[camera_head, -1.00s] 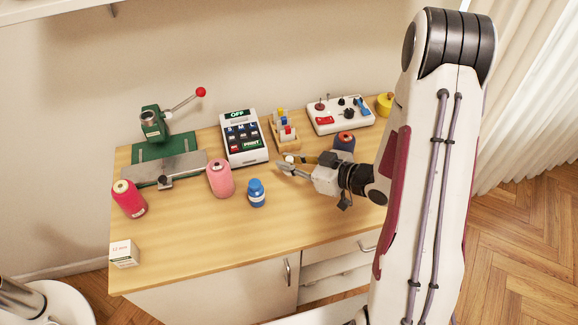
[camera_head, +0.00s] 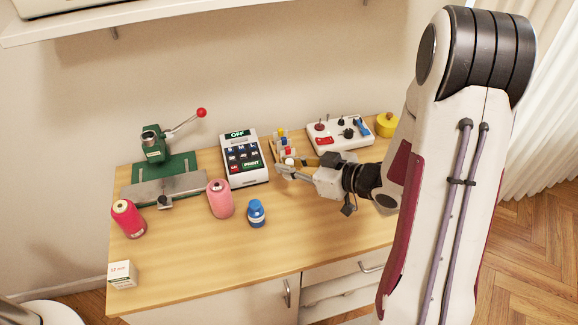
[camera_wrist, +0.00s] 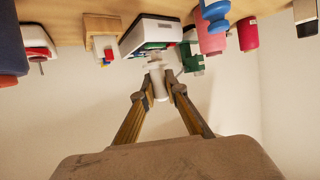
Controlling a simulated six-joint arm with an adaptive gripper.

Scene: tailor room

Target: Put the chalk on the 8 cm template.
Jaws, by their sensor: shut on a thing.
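My gripper (camera_head: 284,169) is shut on a small white piece (camera_wrist: 159,82). The piece is roughly cylindrical with a wider end, and I cannot tell for sure that it is the chalk. In the wrist view the gripper's fingertips (camera_wrist: 160,84) press on it from both sides. In the head view the gripper is in front of the wooden peg rack (camera_head: 272,150), right of the label printer, and seems to be above the table. I cannot make out an 8 cm template in either view.
A label printer (camera_head: 244,157), a green press (camera_head: 155,150), a white control box (camera_head: 340,134) and a yellow pot (camera_head: 386,124) stand along the back. The front middle is clear.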

